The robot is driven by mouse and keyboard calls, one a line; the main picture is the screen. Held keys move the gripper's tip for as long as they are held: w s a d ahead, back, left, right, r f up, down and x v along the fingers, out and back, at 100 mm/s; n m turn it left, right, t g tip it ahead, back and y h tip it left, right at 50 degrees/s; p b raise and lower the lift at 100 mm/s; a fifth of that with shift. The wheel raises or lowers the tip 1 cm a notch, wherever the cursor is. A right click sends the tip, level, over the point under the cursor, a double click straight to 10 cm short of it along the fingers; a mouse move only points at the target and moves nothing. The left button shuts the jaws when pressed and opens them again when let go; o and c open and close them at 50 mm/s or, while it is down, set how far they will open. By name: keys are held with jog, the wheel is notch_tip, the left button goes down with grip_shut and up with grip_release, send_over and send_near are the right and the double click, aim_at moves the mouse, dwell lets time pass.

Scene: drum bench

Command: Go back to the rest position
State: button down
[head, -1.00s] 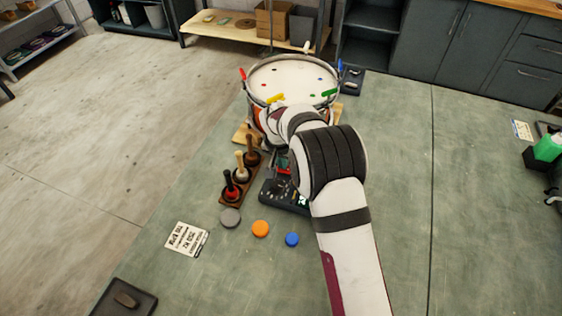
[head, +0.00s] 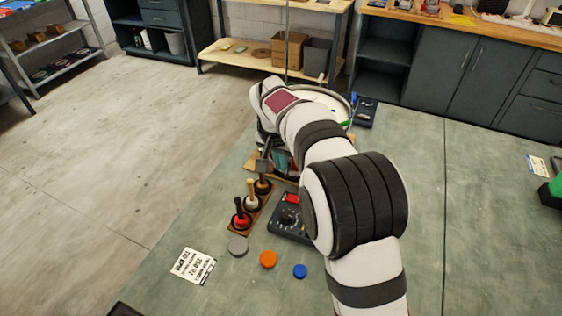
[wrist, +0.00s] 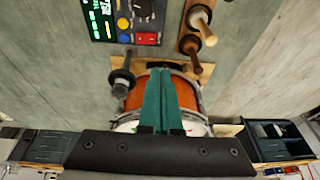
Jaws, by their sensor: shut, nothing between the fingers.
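My gripper (wrist: 168,98) shows two teal fingers pressed together with nothing between them. In the head view my arm bends over the drum's near side and the teal fingers (head: 281,160) point down, partly hidden by my arm. The drum (head: 343,104) has a white head and a metal rim; my arm covers much of it. In the wrist view its orange shell (wrist: 190,92) shows behind the fingers.
A wooden rack holds upright red (head: 241,217), cream (head: 251,196) and brown (head: 263,182) handled tools beside a dark control box (head: 287,226). Grey (head: 238,246), orange (head: 268,259) and blue (head: 300,271) discs and a printed card (head: 193,265) lie in front. The bench's right side is mostly clear.

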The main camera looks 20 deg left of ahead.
dwell(0.3)
jog(key=s+d+r+m+g, duration=0.15)
jog(key=s+d+r, duration=0.25)
jog(key=s+d, duration=0.45)
jog(key=s+d+r+m+g, duration=0.15)
jog(key=s+d+r, duration=0.3)
jog(key=d, duration=0.75)
jog(key=s+d+f+m, duration=0.1)
jog(key=s+d+f, duration=0.1)
jog(key=s, duration=0.7)
jog(key=s+d+f+m+y, duration=0.1)
jog(key=s+d, duration=0.3)
jog(key=s, duration=0.6)
jog(key=shift+d+f+m+g, duration=0.3)
jog(key=shift+d+f, duration=0.05)
jog(key=shift+f, duration=0.5)
